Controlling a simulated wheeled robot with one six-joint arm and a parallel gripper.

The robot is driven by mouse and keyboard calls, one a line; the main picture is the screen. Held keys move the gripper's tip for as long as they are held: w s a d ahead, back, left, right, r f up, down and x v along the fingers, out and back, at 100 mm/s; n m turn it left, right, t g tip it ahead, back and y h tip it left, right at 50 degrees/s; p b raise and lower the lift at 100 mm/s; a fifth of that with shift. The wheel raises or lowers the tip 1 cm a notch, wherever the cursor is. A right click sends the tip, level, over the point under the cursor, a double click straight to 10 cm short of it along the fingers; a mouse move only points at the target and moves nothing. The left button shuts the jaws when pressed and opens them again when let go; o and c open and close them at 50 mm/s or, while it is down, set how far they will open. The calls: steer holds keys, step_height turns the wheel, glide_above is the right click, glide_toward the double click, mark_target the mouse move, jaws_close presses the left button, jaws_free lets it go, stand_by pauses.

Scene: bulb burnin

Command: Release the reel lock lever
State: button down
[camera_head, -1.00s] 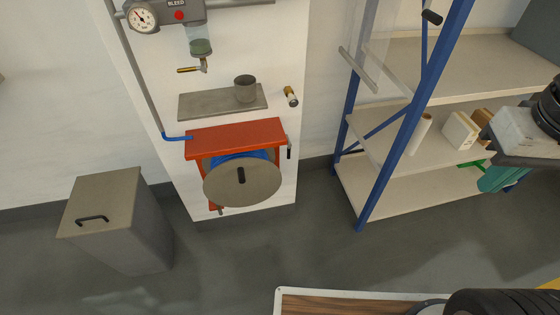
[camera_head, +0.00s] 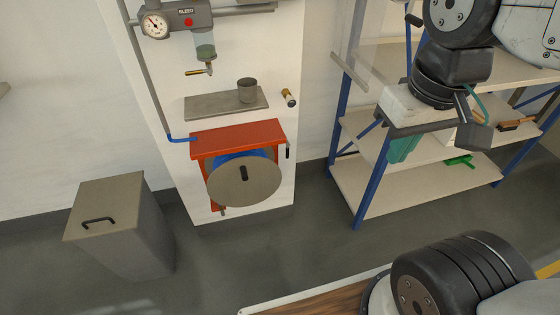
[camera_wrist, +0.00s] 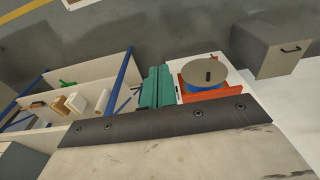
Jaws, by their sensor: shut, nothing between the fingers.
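The hose reel has an orange-red bracket (camera_head: 240,137) on the white wall panel, with a grey disc (camera_head: 240,184) in front, a black handle on the disc and blue hose behind it. A small black lever (camera_head: 287,151) hangs at the bracket's right side; I take it for the lock lever. My gripper (camera_head: 402,150) has teal fingers and is in front of the shelf, to the right of the reel and apart from it. In the wrist view my gripper (camera_wrist: 156,88) is shut and empty, with the reel disc (camera_wrist: 206,77) to its right.
A blue-framed shelf rack (camera_head: 372,185) stands right of the panel with boxes on it. A grey lidded bin (camera_head: 118,225) stands at left. Above the reel are a small ledge (camera_head: 205,106), a cup (camera_head: 247,90) and a gauge (camera_head: 155,24). The floor before the reel looks clear.

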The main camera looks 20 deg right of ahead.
steer(key=w+a+f+n, duration=0.1)
steer(key=w+f, duration=0.4)
steer(key=w, duration=0.3)
steer(key=w+a+f+n+t, duration=0.1)
steer(key=w+f+n, duration=0.1)
steer(key=w+f, duration=0.55)
steer(key=w+a+f+n, duration=0.1)
steer(key=w+f, duration=0.2)
steer(key=w, duration=0.7)
steer(key=w+f+n+t, duration=0.4)
steer(key=f+t, duration=0.1)
steer(key=f, duration=0.6)
steer(key=w+f+n+t, duration=0.4)
steer(key=f+n+t, duration=0.1)
steer(key=f, duration=0.6)
steer(key=w+a+f+n+t+h, duration=0.1)
steer(key=w+f+n+t, duration=0.3)
steer(key=f, duration=0.8)
steer(key=shift+w+t, duration=0.45)
steer(key=shift+t, duration=0.35)
